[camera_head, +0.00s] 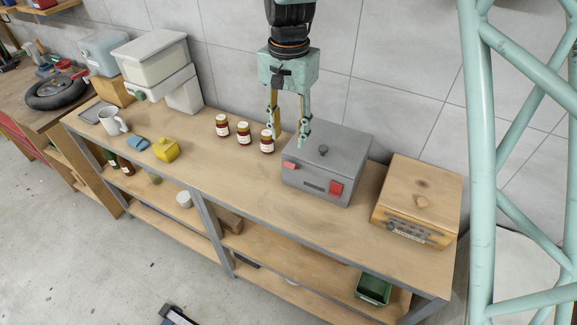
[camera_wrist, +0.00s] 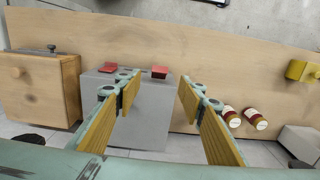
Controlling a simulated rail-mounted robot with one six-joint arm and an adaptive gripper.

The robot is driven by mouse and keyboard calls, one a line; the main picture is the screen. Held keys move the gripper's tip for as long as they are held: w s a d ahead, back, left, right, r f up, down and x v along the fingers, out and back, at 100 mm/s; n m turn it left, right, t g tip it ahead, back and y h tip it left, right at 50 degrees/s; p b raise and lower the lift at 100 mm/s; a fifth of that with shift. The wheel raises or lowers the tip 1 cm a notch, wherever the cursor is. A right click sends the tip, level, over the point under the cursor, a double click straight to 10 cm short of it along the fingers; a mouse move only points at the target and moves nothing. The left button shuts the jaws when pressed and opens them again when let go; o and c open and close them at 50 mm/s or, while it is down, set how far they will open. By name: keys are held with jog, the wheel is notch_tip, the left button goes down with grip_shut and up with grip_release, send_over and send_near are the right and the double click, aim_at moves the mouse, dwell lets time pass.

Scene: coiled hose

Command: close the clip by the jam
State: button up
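A grey box (camera_head: 323,165) with a dark knob on its lid stands on the wooden bench. Two red clips are on its front side: one nearer the jam (camera_head: 289,166) and one farther from it (camera_head: 335,188). The clip by the jam looks tilted outward; the other looks flatter against the front. In the wrist view, the jam-side clip (camera_wrist: 159,72) shows between my fingertips, and the other clip (camera_wrist: 109,68) is to its left. My gripper (camera_head: 289,137) is open and empty, pointing down above the box's jam side. Jam jars (camera_head: 244,133) stand left of the box.
A wooden box (camera_head: 417,200) with a knob stands right of the grey box. A yellow container (camera_head: 166,149), blue cloth (camera_head: 137,143) and white mug (camera_head: 113,122) are farther left. The bench in front of the grey box is clear.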

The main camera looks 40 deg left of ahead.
aim_at(289, 164)
jog(key=shift+f, duration=0.15)
jog(key=shift+f+p, duration=0.4)
jog(key=shift+f, duration=6.4)
jog(key=c, duration=0.8)
jog(key=shift+c, duration=0.2)
jog(key=shift+w+r+g+p, duration=0.2)
jog(key=shift+g+p, duration=0.2)
jog(key=shift+p, duration=0.1)
jog(key=shift+w+a+r+g+p, duration=0.1)
jog(key=shift+w+r+g+p, duration=0.2)
jog(key=shift+g+p, duration=0.45)
jog(key=shift+w+a+r+g+h+p, duration=0.1)
jog(key=shift+w+g+h+p, duration=0.2)
jog(key=shift+g+p, duration=0.45)
jog(key=shift+w+r+g+h+p, duration=0.1)
jog(key=shift+w+g+p, duration=0.3)
jog(key=shift+g, duration=0.6)
jog(key=shift+w+g, duration=0.1)
jog(key=shift+g, duration=0.2)
